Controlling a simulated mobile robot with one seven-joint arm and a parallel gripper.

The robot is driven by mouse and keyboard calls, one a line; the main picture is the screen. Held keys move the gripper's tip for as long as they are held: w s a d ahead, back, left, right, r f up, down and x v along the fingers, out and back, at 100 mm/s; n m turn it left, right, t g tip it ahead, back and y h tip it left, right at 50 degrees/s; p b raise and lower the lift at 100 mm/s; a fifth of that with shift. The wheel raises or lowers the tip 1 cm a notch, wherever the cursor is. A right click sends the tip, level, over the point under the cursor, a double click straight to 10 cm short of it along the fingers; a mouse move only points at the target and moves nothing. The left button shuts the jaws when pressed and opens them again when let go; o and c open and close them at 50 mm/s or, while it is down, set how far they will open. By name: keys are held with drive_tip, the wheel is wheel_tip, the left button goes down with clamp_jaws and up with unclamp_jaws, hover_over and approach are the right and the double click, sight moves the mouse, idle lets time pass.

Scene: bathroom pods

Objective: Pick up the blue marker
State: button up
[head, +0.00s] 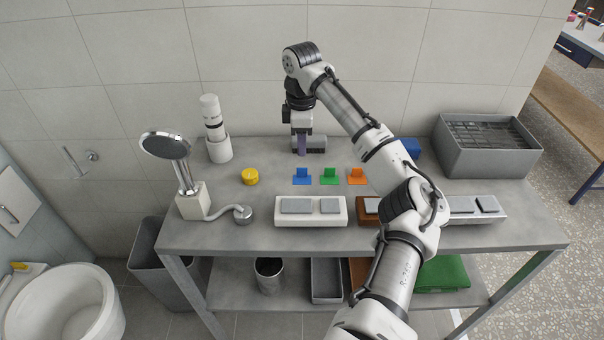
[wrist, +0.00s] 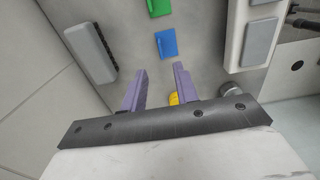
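The blue marker (head: 302,177) is a small upright-looking blue piece on the grey tabletop, left of a green one and an orange one. It also shows in the wrist view (wrist: 166,43), just beyond my fingertips. My gripper (head: 301,153) points down above the back of the table, behind the blue marker in the head view. In the wrist view my gripper (wrist: 160,69) has its two purple fingers spread apart, with nothing between the tips. The blue marker is apart from both fingers. The exact height of the fingertips above the table is hard to tell.
The green marker (head: 329,177) and orange marker (head: 357,177) stand to the right. A yellow round piece (head: 250,177) is left. A white pad panel (head: 311,219) is in front; a hand shower (head: 167,147) stands left.

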sight(302, 175)
drive_tip(key=shift+s+f+p, duration=0.1)
drive_tip(key=shift+f+p, duration=1.15)
drive_tip(key=shift+f, duration=2.75)
clamp_jaws()
